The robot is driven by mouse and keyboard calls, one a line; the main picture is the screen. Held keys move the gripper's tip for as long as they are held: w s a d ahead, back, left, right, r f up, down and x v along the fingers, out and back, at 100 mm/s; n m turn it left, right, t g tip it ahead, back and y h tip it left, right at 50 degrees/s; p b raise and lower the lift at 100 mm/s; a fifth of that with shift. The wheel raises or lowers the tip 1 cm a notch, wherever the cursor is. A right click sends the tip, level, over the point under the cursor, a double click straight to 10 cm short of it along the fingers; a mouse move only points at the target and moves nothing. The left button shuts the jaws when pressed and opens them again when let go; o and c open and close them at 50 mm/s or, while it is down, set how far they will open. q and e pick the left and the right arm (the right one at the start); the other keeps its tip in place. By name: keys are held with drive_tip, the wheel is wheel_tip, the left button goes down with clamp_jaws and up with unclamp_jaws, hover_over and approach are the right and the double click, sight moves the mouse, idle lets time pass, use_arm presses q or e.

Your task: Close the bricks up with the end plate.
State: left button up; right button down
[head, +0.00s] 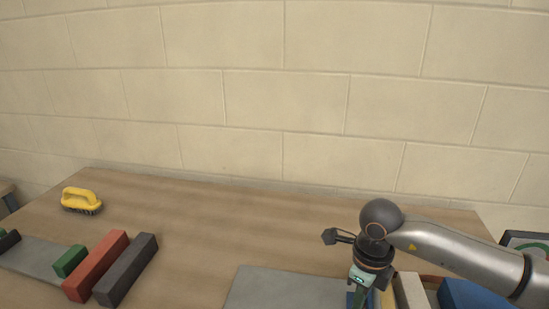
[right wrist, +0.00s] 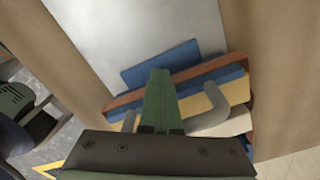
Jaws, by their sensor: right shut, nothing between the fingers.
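My right gripper (head: 361,292) points down at the front right of the table. In the right wrist view its green fingers (right wrist: 158,76) are shut with nothing between them. They hang over a row of long bricks: a short blue one (right wrist: 160,64), a red one (right wrist: 195,74), another blue one (right wrist: 208,84) and a yellow one (right wrist: 195,104). A cream piece (right wrist: 228,125) lies by a curved light grey part (right wrist: 235,90). The fingers hide the row's middle. I cannot tell which piece is the end plate. My left gripper is not in view.
At left, a grey board (head: 35,258) bears a green block (head: 70,261), with a red bar (head: 96,266) and a dark grey bar (head: 126,270) beside it. A yellow brush (head: 81,200) stands behind. A grey board (head: 275,290) lies centre front. The table's middle is clear.

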use_arm(q)
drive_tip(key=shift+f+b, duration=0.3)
drive_tip(key=shift+b, duration=0.05)
use_arm(e)
drive_tip(key=shift+s+d, duration=0.25)
drive_tip(key=shift+d, duration=0.9)
drive_tip(key=shift+s+d, duration=0.2)
drive_tip(key=shift+d, duration=0.95)
drive_tip(key=shift+s+d, duration=0.25)
drive_tip(key=shift+d, duration=0.9)
